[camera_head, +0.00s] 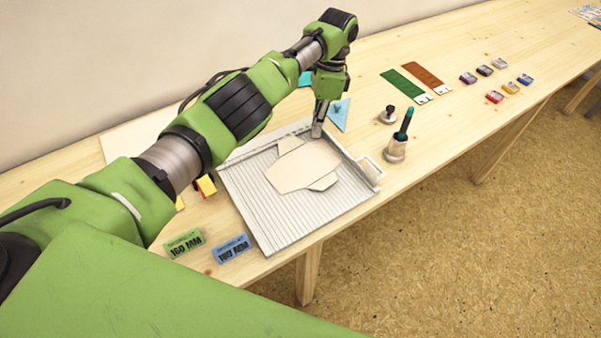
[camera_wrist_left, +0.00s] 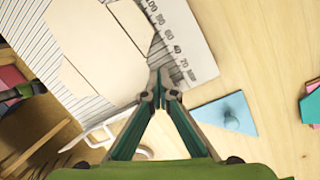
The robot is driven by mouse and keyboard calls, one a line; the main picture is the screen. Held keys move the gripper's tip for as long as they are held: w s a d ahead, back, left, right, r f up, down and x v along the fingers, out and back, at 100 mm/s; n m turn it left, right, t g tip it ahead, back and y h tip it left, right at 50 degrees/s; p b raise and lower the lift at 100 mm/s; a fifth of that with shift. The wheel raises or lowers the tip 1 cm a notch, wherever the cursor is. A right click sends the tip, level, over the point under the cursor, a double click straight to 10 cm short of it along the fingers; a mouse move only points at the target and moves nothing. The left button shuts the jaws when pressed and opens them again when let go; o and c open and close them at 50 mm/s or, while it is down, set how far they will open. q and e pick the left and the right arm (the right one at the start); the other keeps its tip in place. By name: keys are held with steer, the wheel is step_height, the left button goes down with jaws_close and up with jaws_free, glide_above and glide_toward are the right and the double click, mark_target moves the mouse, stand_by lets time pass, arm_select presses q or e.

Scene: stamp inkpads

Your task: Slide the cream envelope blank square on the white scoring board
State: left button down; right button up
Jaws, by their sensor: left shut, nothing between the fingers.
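The cream envelope blank (camera_head: 297,168) lies flat on the white scoring board (camera_head: 258,218), its outline turned at an angle to the board's grooves. It also shows in the left wrist view (camera_wrist_left: 105,50) on the grooved board (camera_wrist_left: 30,40). My left gripper (camera_head: 317,133) points down at the far edge of the board, near the blank's far side. Its fingers (camera_wrist_left: 158,75) are shut and empty in the left wrist view, beside the board's ruler edge. I cannot tell whether the fingertips touch the board. My right gripper is not in view.
A blue triangle with a knob (camera_head: 339,115) lies behind the board. A dark-handled tool in a holder (camera_head: 396,147) and a small knobbed stamp (camera_head: 387,115) stand to the right. Green (camera_head: 184,243) and blue (camera_head: 231,248) labelled blocks sit at the near left. Several inkpads (camera_head: 498,63) lie farther right.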

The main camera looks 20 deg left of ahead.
arm_select(q)
steer(key=w+d, duration=0.1)
steer(key=w+d+t, duration=0.1)
steer(key=w, duration=0.1)
steer(key=w+d+r+t+h, duration=0.1)
steer(key=w, duration=0.1)
steer(key=shift+w+d, duration=0.25)
steer(key=shift+d, duration=0.05)
step_height(320, 180, up, 2)
steer(key=p, duration=0.3)
steer(key=shift+w+r, duration=0.15)
steer(key=shift+r, duration=0.05)
steer(key=shift+r+p, duration=0.65)
steer(key=shift+r, duration=0.05)
steer(key=shift+w+d+r+p, duration=0.15)
steer(key=shift+w+d+p, duration=0.05)
steer(key=shift+d+p, duration=0.2)
steer(key=shift+w+d+r+p, duration=0.15)
steer(key=shift+d+p, duration=0.1)
steer(key=shift+d, duration=0.15)
steer(key=shift+s+a+r+p, duration=0.2)
steer(key=shift+a+r+p, duration=0.4)
steer(key=shift+p, duration=0.15)
